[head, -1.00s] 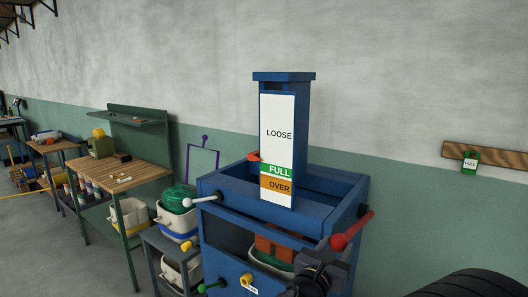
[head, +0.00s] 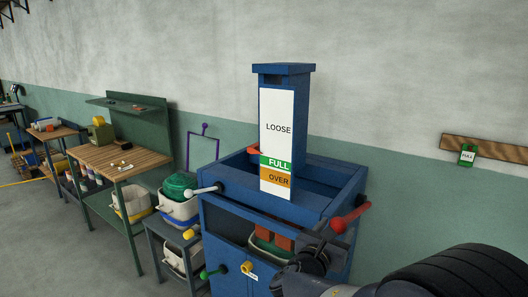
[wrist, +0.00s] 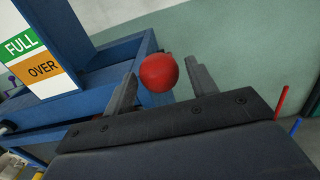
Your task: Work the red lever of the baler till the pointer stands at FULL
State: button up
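The blue baler (head: 225,225) stands in the middle of the head view. Its white scale (head: 277,110) reads LOOSE, then a green FULL band (head: 274,163), then an orange OVER band (head: 275,178). The red pointer (head: 253,150) is at the scale's left edge, about at or just above the top of FULL. The red lever (head: 352,217) sticks out at the baler's right front. In the wrist view its round red knob (wrist: 158,72) appears between the fingers of my gripper (wrist: 161,75), nearer the left one. The gripper is open, with gaps at both sides.
The baler also has a white-knobbed lever (head: 205,190), a green knob (head: 213,272) and a yellow knob (head: 247,267). A wooden-topped table (head: 120,157) stands to the left. A green FULL tag (head: 467,155) hangs on the wall at right.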

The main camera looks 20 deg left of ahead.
jog(key=shift+o, duration=0.7)
jog(key=shift+v, duration=2.55)
jog(key=shift+o, duration=0.4)
jog(key=o, duration=0.5)
jog(key=b+v, duration=0.2)
jog(key=v, duration=0.8)
jog(key=shift+s+a, duration=0.15)
jog(key=shift+s, duration=0.2)
jog(key=shift+r, duration=0.1)
